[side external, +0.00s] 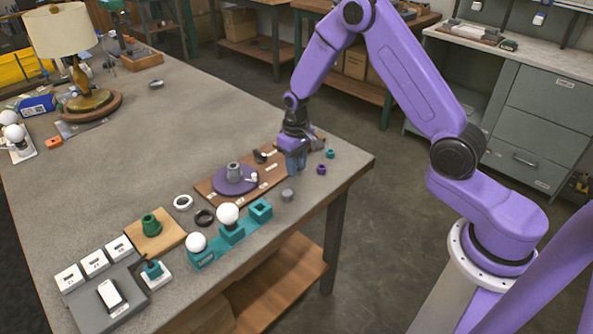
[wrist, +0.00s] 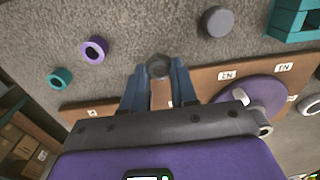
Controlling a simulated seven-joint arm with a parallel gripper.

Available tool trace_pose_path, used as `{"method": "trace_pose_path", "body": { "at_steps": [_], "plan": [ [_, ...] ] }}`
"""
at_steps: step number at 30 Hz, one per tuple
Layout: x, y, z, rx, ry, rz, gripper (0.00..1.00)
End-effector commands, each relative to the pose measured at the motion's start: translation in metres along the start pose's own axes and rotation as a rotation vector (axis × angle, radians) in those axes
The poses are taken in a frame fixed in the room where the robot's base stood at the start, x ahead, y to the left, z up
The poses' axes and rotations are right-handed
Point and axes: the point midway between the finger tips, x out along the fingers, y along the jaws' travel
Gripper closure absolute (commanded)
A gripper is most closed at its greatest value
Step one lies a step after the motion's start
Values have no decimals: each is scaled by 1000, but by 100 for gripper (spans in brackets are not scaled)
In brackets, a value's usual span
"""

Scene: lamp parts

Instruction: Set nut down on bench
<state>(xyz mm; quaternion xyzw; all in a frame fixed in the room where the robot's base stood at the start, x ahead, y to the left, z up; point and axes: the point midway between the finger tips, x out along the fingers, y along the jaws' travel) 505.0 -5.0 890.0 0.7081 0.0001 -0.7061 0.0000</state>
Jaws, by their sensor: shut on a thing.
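My gripper (side external: 296,165) points down at the brown board's right end, near the bench's front right corner. In the wrist view its blue fingers (wrist: 159,78) are closed on a dark grey nut (wrist: 159,65) at their tips. The fingers hide the nut in the side view. I cannot tell whether the nut touches the bench (side external: 120,160). A purple nut (side external: 321,169) and a teal nut (side external: 330,153) lie loose on the bench to the right of my gripper; both show in the wrist view, purple (wrist: 94,50) and teal (wrist: 60,78).
A brown board (side external: 208,193) with a purple disc (side external: 235,187) lies left of my gripper. A grey cylinder (side external: 288,195) and a teal block holding a white bulb (side external: 228,214) stand nearer the front edge. A lamp (side external: 62,35) stands far left. The bench middle is clear.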

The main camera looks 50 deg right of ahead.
Motion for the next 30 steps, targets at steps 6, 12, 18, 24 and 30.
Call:
{"method": "trace_pose_path", "body": {
  "at_steps": [6,12,18,24,30],
  "plan": [
    [24,0,2,0,-3,0,100],
    [24,0,1,0,-2,0,100],
    [28,0,2,0,-3,0,100],
    [28,0,2,0,-2,0,47],
    [27,0,2,0,-2,0,47]
  ]
}}
